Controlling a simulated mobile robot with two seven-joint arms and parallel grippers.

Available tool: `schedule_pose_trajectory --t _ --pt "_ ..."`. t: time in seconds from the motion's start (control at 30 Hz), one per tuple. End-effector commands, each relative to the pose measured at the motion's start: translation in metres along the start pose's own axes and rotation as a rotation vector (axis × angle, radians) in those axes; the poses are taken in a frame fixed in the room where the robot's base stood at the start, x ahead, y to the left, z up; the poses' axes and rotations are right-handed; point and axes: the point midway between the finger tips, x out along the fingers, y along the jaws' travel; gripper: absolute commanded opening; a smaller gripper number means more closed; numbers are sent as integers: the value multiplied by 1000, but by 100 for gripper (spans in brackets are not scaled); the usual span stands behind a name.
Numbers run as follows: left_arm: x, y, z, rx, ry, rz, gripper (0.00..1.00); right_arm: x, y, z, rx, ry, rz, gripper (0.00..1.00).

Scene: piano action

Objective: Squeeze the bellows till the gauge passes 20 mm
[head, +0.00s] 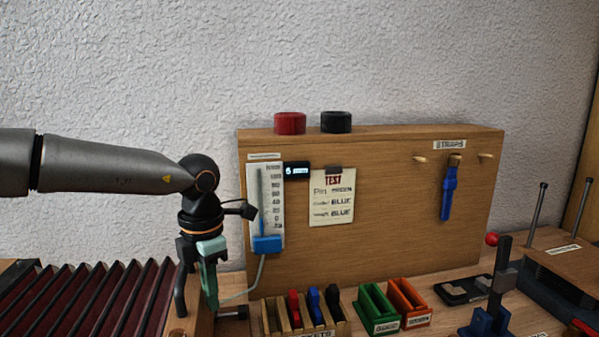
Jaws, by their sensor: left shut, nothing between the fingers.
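The bellows (88,300) with dark red folds and black ribs lies at the lower left, cut off by the picture's edge. A dark handle (181,292) stands at its right end. My left gripper (211,303) points down just right of the handle, shut, with nothing seen between its fingers. I cannot tell whether it touches the bellows' end board. The gauge (267,205) is a white scale with a blue base on the wooden panel. A small display (297,171) beside it seems to read 6 mm. My right gripper is not in view.
The wooden panel (385,220) stands behind, with red (290,123) and black (337,122) rolls on top, a test card (332,198) and a blue strap (449,190). A wooden rack (270,319), green bin (377,310), orange bin (410,302) and red-knobbed lever (500,280) fill the bench.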

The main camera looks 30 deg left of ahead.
Motion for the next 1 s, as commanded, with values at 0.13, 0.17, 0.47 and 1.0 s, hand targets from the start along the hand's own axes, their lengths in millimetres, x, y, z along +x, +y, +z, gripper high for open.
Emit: schedule_pose_trajectory --t 0.13,0.17,0.47,1.0 --pt "1 0 0 0 2 0 0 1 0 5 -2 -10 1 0" --pt "1 0 -1 0 2 0 0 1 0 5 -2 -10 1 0" --pt "1 2 -4 -1 2 0 0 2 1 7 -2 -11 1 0" --pt "1 3 -7 -1 6 0 0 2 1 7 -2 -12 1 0"
